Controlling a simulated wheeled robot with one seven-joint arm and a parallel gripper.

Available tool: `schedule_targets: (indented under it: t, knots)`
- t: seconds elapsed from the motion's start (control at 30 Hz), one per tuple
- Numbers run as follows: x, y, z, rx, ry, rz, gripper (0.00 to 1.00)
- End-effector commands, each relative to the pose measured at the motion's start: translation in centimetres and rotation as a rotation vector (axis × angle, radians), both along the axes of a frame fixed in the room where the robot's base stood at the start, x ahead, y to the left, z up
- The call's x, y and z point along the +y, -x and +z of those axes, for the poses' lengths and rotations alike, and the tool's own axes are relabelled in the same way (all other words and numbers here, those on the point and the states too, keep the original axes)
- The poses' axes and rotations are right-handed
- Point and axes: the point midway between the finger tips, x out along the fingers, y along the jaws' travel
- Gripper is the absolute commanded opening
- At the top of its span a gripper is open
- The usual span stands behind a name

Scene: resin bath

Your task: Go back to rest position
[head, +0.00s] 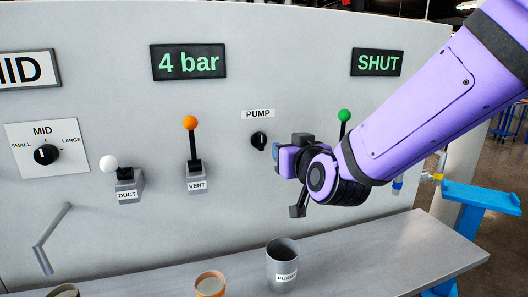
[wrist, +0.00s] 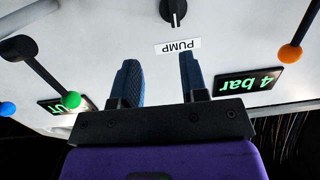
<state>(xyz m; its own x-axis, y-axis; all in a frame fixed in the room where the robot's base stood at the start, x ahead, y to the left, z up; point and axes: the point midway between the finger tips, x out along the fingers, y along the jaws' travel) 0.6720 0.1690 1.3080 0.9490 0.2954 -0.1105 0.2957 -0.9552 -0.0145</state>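My purple arm reaches in from the right in the head view, and my gripper (head: 287,160) is in front of the panel, just right of and below the black PUMP knob (head: 259,140). In the wrist view my gripper (wrist: 160,75) has two blue fingers set apart with nothing between them. The pump knob (wrist: 174,12) and the PUMP label (wrist: 178,46) appear upside down beyond the fingertips, apart from them. The knob's pointer stands roughly upright.
The panel carries an orange-topped VENT lever (head: 190,122), a white-topped DUCT lever (head: 108,163), a green-topped lever (head: 344,115) partly behind my arm, and a size dial (head: 46,154). Displays read 4 bar (head: 188,62) and SHUT (head: 377,62). A grey cup (head: 282,268) stands on the shelf below.

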Motion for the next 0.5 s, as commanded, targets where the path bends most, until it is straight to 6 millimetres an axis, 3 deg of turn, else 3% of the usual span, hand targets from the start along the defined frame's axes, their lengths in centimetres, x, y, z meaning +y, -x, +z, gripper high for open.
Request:
schedule_targets:
  t: [0.27, 0.5]
  knots:
    - [-7.5, 3.2, 1.7, 0.271, 0.029, 0.007, 0.40]
    - [-13.9, 8.9, 1.9, 0.518, 0.081, -0.037, 0.40]
